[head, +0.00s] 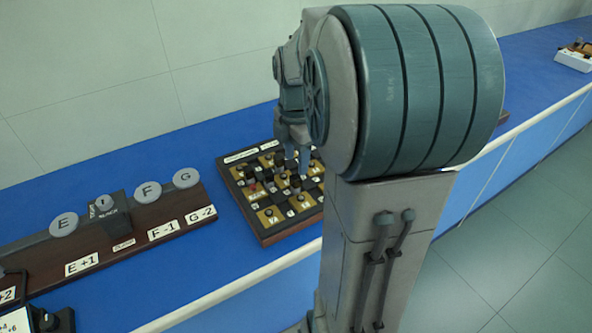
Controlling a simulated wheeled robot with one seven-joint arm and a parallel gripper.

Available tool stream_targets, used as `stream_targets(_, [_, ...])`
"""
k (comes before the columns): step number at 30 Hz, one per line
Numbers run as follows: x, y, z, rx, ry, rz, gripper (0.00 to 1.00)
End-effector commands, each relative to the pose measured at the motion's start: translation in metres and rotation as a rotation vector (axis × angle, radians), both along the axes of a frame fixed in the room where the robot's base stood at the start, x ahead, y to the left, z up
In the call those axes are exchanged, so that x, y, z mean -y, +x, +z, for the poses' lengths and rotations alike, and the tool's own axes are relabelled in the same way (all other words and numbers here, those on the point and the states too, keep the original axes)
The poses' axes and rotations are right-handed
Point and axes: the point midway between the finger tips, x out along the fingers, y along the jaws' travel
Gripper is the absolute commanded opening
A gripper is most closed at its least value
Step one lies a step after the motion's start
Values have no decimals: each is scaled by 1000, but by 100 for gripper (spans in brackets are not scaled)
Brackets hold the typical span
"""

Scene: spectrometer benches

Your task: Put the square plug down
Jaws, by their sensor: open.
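My gripper (296,163) is open, low over a dark board (265,237) with gold squares and several small pegs or plugs. My large arm links cover the right part of this board. One small dark plug (295,185) stands on the board just below the fingertips. I cannot tell whether it is the square plug, or whether the fingers touch it. A plug with a reddish top (255,187) stands toward the board's left side.
A brown rack (140,229) with round lettered discs and labels stands at the left. A device (55,320) sits at the lower left corner. A white tray (573,60) lies far right. The blue bench top (190,150) is clear behind the rack.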

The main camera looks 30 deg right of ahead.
Motion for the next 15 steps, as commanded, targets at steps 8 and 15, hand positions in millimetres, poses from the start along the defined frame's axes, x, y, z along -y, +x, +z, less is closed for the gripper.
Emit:
stream_targets(8, [0,0,43,2,0,0,43])
stream_targets(15, [-15,-9,49,18,-6,-124,43])
